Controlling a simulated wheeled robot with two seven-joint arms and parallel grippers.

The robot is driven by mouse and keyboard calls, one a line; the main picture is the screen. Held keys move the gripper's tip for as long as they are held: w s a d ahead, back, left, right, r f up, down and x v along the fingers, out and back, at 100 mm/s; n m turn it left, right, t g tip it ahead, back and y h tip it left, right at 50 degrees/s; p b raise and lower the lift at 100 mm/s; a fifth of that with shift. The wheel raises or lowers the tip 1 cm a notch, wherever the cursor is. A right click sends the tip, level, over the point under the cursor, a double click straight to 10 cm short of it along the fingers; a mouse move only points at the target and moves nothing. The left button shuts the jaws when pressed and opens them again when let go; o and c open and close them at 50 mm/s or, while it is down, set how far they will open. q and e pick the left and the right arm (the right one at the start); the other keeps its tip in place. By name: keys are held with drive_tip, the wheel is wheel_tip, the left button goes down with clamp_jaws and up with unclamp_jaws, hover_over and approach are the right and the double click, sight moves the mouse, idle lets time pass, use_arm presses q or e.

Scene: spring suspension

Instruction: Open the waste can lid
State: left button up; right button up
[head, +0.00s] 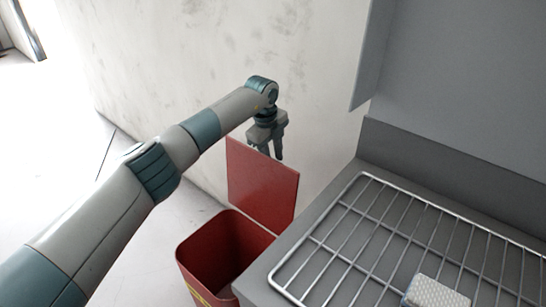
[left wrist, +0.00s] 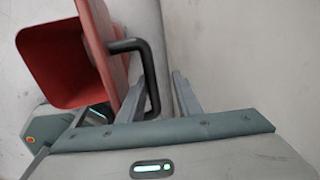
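The red waste can (head: 188,262) stands on the floor left of the counter, its mouth open. Its red lid (head: 262,187) stands up steeply at the can's far side. In the left wrist view the lid (left wrist: 101,40) has a black handle (left wrist: 151,75) on its outer face, and the can's inside (left wrist: 58,65) shows. My left gripper (head: 268,154) is behind the lid's top edge, pointing down. In the left wrist view its fingers (left wrist: 158,84) are apart, with part of the handle between them; contact cannot be told. My right gripper is not in view.
A grey counter (head: 322,208) with a wire rack (head: 355,235) and a pale textured block (head: 437,293) stands at the right, close to the can. A pale wall (head: 190,80) rises behind the lid. Floor at the left (head: 50,150) is clear.

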use_arm(q)
drive_tip(key=shift+a+r, duration=0.1)
drive_tip(key=shift+r, duration=0.3)
wheel_tip(320, 180, up, 17)
drive_tip(key=s+a, duration=0.2)
drive_tip(key=shift+s+f, duration=0.2)
drive_tip(key=shift+s, duration=0.2)
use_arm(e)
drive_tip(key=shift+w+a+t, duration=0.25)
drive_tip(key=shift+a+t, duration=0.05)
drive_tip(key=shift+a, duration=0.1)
